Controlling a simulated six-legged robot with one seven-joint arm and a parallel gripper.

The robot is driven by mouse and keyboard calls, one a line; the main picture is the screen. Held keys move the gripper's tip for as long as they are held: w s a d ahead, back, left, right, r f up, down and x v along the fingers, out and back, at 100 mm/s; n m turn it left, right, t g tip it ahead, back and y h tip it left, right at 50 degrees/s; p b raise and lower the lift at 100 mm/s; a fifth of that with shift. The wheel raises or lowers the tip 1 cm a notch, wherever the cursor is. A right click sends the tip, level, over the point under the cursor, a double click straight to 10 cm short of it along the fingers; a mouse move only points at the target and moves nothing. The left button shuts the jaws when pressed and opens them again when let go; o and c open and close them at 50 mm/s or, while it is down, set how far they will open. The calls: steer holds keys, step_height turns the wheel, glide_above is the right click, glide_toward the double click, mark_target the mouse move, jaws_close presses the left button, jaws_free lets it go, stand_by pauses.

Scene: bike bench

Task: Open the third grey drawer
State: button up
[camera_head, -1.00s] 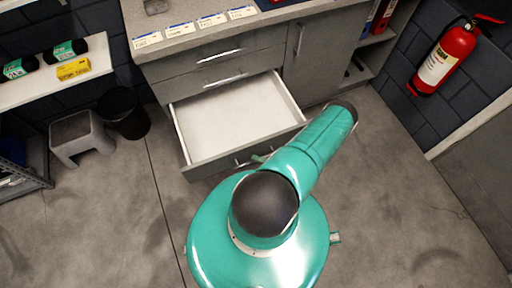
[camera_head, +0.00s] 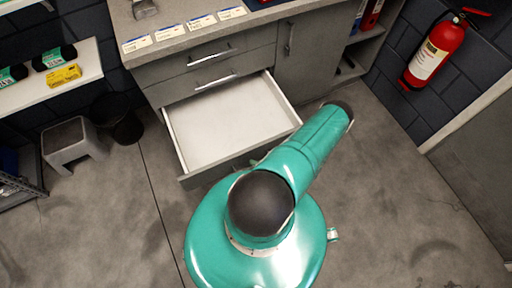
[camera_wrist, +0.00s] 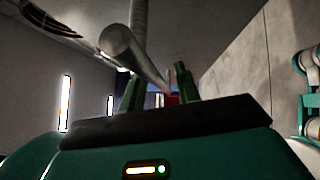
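The third grey drawer (camera_head: 228,118) is the lowest one in the grey cabinet in the head view. It stands pulled well out, with its white empty inside showing. My gripper is hidden behind my teal arm in the head view, near the drawer's front. In the wrist view, the two dark green fingers of my gripper (camera_wrist: 158,88) stand apart. A grey bar (camera_wrist: 135,52), seemingly the drawer's handle, slants across from the upper left toward the space between them. Background shows through the gap, and I see no firm hold on the bar.
Two shut drawers with bar handles (camera_head: 212,56) sit above the open one. A shut cupboard door (camera_head: 305,58) is to their right. A grey stool (camera_head: 70,140) and a black bin (camera_head: 118,118) stand left, a fire extinguisher (camera_head: 435,50) hangs right. Floor around is clear.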

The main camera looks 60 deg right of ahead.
steer(key=v, duration=1.4)
stand_by(0.4)
